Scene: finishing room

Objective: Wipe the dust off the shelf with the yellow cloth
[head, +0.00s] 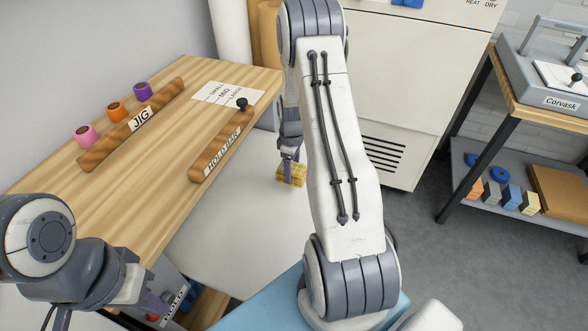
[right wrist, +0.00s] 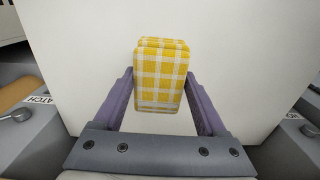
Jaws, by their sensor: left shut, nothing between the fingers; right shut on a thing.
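The yellow checked cloth (head: 291,176) is a folded pad in my right gripper (head: 289,158), over a pale flat surface (head: 225,220) that may be the shelf. In the right wrist view the cloth (right wrist: 161,72) sits between the two purple fingers, with the pale surface (right wrist: 235,50) beyond it. I cannot tell whether the cloth touches that surface. I see no clear dust on it, and my right arm hides part of the area. My left gripper (head: 157,305) is shut and empty at the lower left, below the wooden bench top's front edge.
The wooden bench top (head: 150,185) carries a JIG rack (head: 132,122) with pink, orange and purple spools, a HOLD BAR strip (head: 221,148) and a size card (head: 226,92). A white cabinet (head: 415,90) stands behind. A side rack (head: 560,115) is at right, with open floor before it.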

